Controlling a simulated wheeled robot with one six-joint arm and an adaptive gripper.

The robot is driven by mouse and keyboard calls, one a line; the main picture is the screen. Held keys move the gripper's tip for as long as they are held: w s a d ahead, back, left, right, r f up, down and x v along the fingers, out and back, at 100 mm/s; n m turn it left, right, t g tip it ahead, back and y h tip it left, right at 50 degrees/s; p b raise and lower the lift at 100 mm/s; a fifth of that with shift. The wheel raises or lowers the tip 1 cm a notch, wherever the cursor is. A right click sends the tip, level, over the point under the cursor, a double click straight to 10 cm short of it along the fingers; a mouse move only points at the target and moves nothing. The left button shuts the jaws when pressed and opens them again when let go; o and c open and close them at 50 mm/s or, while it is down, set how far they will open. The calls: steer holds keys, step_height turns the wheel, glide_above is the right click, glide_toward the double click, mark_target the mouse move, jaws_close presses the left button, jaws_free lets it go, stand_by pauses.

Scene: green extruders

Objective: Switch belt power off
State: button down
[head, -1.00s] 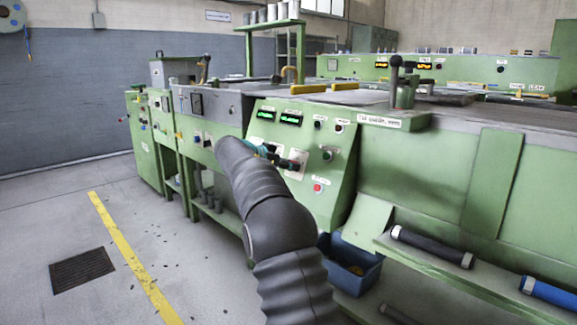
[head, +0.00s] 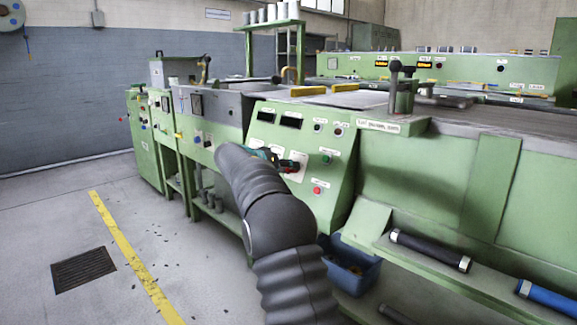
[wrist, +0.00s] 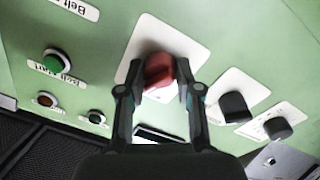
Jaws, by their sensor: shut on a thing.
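The red rotary switch (wrist: 158,69) sits on a white plate (wrist: 150,35) on the green sloped control panel (head: 335,175). In the wrist view my gripper (wrist: 158,88) has one finger on each side of the switch and is shut on it. Two display windows (head: 291,123) above the switch are dark. The switch's own label is not readable.
Two black knobs (wrist: 234,106) on white plates are close to the right finger in the wrist view. A green button (wrist: 52,60) labelled "Belt start" and other small buttons are at left. A blue bin (head: 350,275) stands below the panel.

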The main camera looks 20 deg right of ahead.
steer(key=n+p, duration=0.1)
steer(key=n, duration=0.4)
steer(key=shift+r+p, duration=0.1)
steer(key=shift+p, duration=0.25)
stand_by(0.4)
steer(key=c, duration=0.8)
jaws_free()
steer(key=v, duration=1.2)
steer(key=shift+s+f, duration=0.1)
steer(key=shift+f, duration=0.15)
steer(key=shift+n, duration=0.3)
